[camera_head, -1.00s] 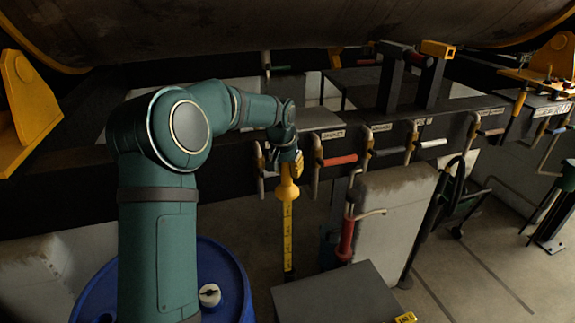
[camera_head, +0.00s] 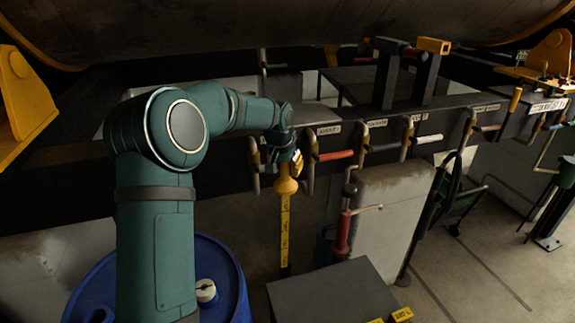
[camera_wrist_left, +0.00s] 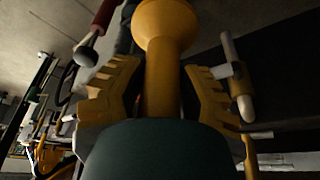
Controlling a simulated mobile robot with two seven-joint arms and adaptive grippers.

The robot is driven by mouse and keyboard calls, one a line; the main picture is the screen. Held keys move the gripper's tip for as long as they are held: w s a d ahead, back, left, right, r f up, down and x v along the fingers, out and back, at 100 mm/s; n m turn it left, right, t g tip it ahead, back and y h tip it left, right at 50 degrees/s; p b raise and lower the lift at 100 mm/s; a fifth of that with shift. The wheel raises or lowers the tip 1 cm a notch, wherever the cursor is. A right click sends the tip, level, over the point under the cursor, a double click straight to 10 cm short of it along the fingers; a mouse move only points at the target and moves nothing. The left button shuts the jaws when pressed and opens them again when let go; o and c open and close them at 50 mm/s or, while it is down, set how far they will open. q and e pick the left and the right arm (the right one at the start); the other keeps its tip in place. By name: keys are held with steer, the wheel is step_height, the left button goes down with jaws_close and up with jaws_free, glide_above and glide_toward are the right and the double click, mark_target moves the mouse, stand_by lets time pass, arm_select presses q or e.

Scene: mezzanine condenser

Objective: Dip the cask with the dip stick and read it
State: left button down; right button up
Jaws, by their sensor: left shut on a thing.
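My left gripper (camera_head: 290,165) is shut on the dip stick (camera_head: 285,225), a yellow stick with dark marks, a round yellow collar and a dark lower end. The stick hangs upright below the gripper, in the air. In the left wrist view its yellow handle (camera_wrist_left: 163,85) stands between the two yellow fingers. The cask is seemingly the blue drum (camera_head: 236,280) at the lower left, to the left of the stick. A white cap (camera_head: 206,290) and a dark round opening (camera_head: 100,315) show on its top. My left arm hides much of the drum. My right gripper is not in view.
A dark box top (camera_head: 330,290) with yellow tags stands right of the drum. Behind it are a red-handled pump-like thing (camera_head: 343,232) and a pale block (camera_head: 390,205). A dark beam with bent pipes and an orange lever (camera_head: 336,155) runs behind the gripper. Open floor lies at right.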

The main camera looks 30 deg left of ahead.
arm_select(q)
steer(key=shift+s+a+f+g+p, duration=0.1)
steer(key=shift+s+f+g+p, duration=0.35)
steer(key=shift+f+p, duration=0.2)
steer(key=r+p, duration=0.2)
steer(key=r, duration=0.1)
steer(key=r+p, duration=0.1)
steer(key=r, duration=0.1)
steer(key=shift+w+r+p, duration=0.25)
steer(key=shift+p, duration=0.05)
steer(key=shift+w+r, duration=0.1)
steer(key=shift+r, duration=0.15)
